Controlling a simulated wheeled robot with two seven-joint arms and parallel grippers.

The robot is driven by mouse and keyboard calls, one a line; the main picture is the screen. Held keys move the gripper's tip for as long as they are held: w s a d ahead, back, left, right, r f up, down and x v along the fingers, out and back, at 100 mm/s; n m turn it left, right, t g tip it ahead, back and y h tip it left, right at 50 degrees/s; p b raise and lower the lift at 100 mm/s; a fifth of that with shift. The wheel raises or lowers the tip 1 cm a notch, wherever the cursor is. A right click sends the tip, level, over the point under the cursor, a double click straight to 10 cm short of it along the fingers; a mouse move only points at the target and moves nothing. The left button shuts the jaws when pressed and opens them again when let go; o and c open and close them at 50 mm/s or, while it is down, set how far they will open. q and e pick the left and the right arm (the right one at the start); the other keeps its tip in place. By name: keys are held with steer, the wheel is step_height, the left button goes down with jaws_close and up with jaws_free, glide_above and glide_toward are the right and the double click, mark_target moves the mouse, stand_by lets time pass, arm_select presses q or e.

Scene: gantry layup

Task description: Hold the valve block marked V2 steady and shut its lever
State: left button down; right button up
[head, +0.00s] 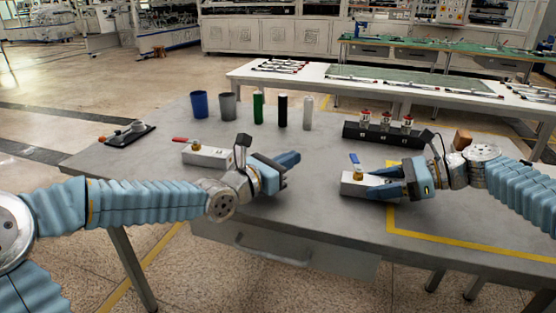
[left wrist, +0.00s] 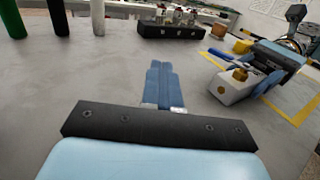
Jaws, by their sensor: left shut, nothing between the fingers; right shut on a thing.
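A white valve block (head: 352,188) with a brass valve and a blue lever (head: 354,158) lies at the table's right front. Its marking cannot be read. The lever points toward the back, seemingly across the block's length. My right gripper (head: 377,182) is shut on this block, one finger along each side. The block (left wrist: 230,90) and lever (left wrist: 221,56) also show in the left wrist view. My left gripper (head: 294,160) is shut and empty, above the table left of the block, apart from it. Its closed fingers (left wrist: 160,80) show in the left wrist view.
Another white block (head: 210,156) with a red lever (head: 181,140) lies behind my left gripper. Several cups and bottles stand at the back. A black rack (head: 384,137) holding several valves and a wooden cube (head: 462,139) stand behind my right gripper. Table between the grippers is clear.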

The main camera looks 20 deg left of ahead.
arm_select(q)
steer(key=shift+s+a, duration=0.25)
steer(key=shift+a, duration=0.35)
steer(key=shift+s+a, duration=0.2)
steer(key=shift+a, duration=0.4)
steer(key=shift+w+a, duration=0.1)
